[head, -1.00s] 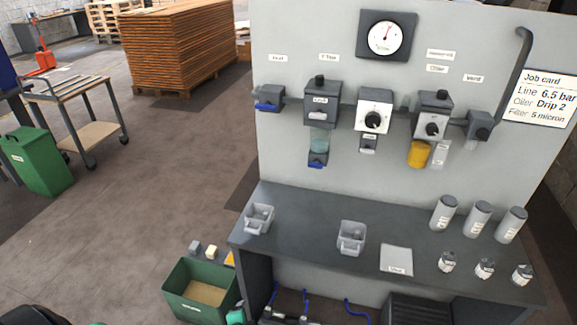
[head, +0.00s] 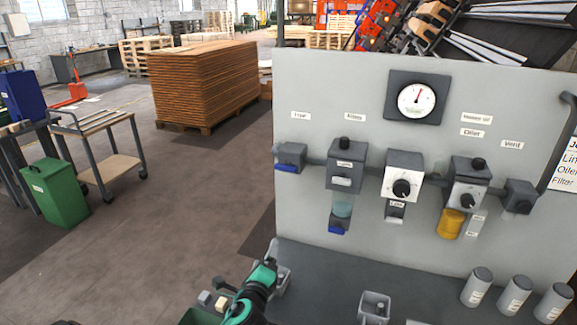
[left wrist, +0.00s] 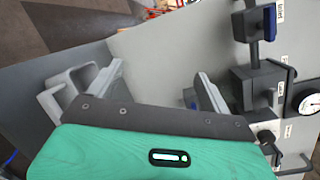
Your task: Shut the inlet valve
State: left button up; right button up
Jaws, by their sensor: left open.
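The inlet valve (head: 290,157) is a small grey block at the left end of the pipe line on the grey panel. Its blue lever (head: 286,168) lies level across its lower front. In the left wrist view the valve's blue lever (left wrist: 269,22) shows at the upper right, outside the jaws. My left gripper (head: 272,267) is low at the bench's left end, below the valve and apart from it. In the left wrist view its jaws (left wrist: 160,75) are apart with nothing between them. My right gripper is not in view.
The filter (head: 345,165), regulator (head: 403,175) and oiler (head: 468,180) are right of the valve, with a pressure gauge (head: 417,99) above. A grey bin (left wrist: 62,98) is beside the left jaw. Another bin (head: 375,306) and several canisters stand on the bench.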

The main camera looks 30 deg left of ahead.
pick_arm(q)
notch_tip(320, 180, up, 7)
jog(key=w+a+m+t, duration=0.1)
jog(key=w+m+t, duration=0.2)
jog(key=m, duration=0.2)
jog(key=m+t+h+p, duration=0.1)
jog(key=m+t+h, duration=0.15)
jog(key=m, duration=0.65)
send_near(284, 170)
jog(key=shift+t, duration=0.35)
jog(key=p+x, duration=0.1)
jog(key=x, duration=0.3)
jog(key=p+x, duration=0.1)
jog(key=x, duration=0.2)
jog(key=p+x, duration=0.1)
jog(key=x, duration=0.3)
jog(key=shift+w+a+f, duration=0.1)
jog(key=shift+w+f, duration=0.05)
jog(key=shift+w, duration=0.25)
jog(key=shift+w+a+y, duration=0.15)
jog(key=shift+w+y, duration=0.1)
jog(key=shift+w, duration=0.35)
jog(key=c, duration=1)
